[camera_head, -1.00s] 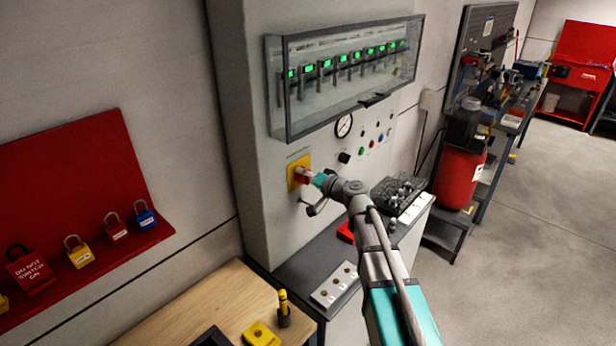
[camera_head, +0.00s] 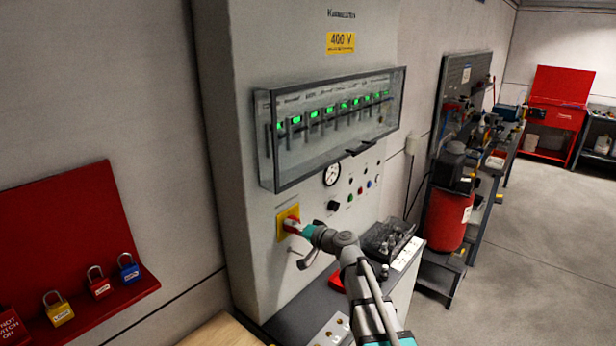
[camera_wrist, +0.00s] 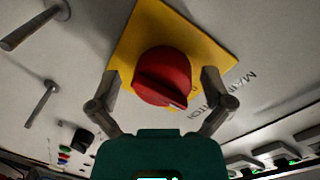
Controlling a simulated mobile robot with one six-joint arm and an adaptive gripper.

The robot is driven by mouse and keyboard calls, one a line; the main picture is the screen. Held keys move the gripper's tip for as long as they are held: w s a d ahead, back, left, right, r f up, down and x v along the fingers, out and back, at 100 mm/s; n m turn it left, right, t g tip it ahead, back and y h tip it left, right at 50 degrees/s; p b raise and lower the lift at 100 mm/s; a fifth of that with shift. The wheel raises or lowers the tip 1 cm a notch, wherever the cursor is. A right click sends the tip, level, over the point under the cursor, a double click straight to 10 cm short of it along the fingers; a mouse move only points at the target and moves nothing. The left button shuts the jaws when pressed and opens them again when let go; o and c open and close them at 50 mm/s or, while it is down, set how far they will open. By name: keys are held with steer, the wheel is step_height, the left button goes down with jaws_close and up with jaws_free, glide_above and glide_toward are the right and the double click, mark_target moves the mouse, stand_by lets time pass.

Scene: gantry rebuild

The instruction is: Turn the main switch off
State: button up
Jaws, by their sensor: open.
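The main switch is a red rotary knob (camera_wrist: 162,77) on a yellow plate (camera_wrist: 190,35), on the front of the grey cabinet (camera_head: 235,130). In the head view the knob (camera_head: 291,224) shows just beyond the fingers, on its yellow plate (camera_head: 283,215). My gripper (camera_wrist: 160,92) is open in the wrist view, with one finger on each side of the knob. A gap shows between each finger and the knob. The printed label beside the plate is partly hidden by a finger. In the head view my gripper (camera_head: 300,231) is at the switch, its fingers too small to make out.
A clear-covered breaker box (camera_head: 330,125) with green lights juts out above the switch. A gauge (camera_head: 332,173), a black knob (camera_head: 333,206) and small buttons lie to the right. A bench with a keypad-like box (camera_head: 388,240) stands below. A red padlock board (camera_head: 65,240) hangs left.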

steer(key=s+d+f+n+g+h+b, duration=0.2)
steer(key=s+d+f+g+h, duration=0.55)
steer(key=s+f, duration=0.6)
steer(key=s+d+f+g+h, duration=0.1)
steer(key=s+d+f+h, duration=0.1)
steer(key=s+d, duration=0.4)
steer(key=s+d+f+m+g+h+b, duration=0.1)
steer(key=s+d+f+h, duration=0.2)
steer(key=d, duration=0.7)
steer(key=shift+s+f+m+h+b, duration=0.35)
steer(key=shift+s+f, duration=0.45)
steer(key=shift+s, duration=0.55)
steer(key=shift+g, duration=0.25)
steer(key=c, duration=0.5)
steer(key=shift+c, duration=0.5)
steer(key=shift+a, duration=0.15)
